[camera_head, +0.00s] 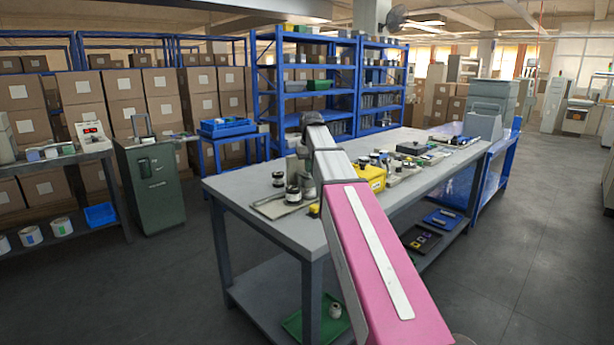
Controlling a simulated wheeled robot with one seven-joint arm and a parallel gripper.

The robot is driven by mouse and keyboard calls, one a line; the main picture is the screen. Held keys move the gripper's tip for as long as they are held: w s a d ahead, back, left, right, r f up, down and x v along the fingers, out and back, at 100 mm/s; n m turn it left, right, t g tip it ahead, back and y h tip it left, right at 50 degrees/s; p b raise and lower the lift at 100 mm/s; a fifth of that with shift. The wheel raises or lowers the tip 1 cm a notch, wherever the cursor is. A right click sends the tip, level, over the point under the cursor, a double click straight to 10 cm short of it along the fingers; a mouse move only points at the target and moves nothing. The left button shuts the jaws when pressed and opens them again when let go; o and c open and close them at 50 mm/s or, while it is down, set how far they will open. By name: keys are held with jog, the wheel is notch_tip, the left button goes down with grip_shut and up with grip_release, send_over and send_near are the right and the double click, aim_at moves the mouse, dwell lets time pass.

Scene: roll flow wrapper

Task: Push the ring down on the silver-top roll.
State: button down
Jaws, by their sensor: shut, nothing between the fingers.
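Two small dark-and-pale rolls stand near the left end of the grey workbench (240,192). The rear roll (278,180) is upright, apart from the front roll (293,194), which stands at a flat pale plate. The tops are too small to tell which one is silver, and I cannot make out the ring clearly. My arm reaches over the bench, and my gripper (307,187) is shut, just right of the front roll and partly hidden by my pink arm link. Whether it touches the roll cannot be told.
A yellow bin (372,178) stands right of my arm, with several small rolls and jars behind it. A black device (412,148) lies farther along the bench. The bench's left corner is clear. A green cabinet (150,185) stands to the left.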

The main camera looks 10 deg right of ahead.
jog(key=shift+r, duration=0.1)
notch_tip(320, 180, up, 8)
jog(key=shift+r, duration=0.15)
dwell(1.0)
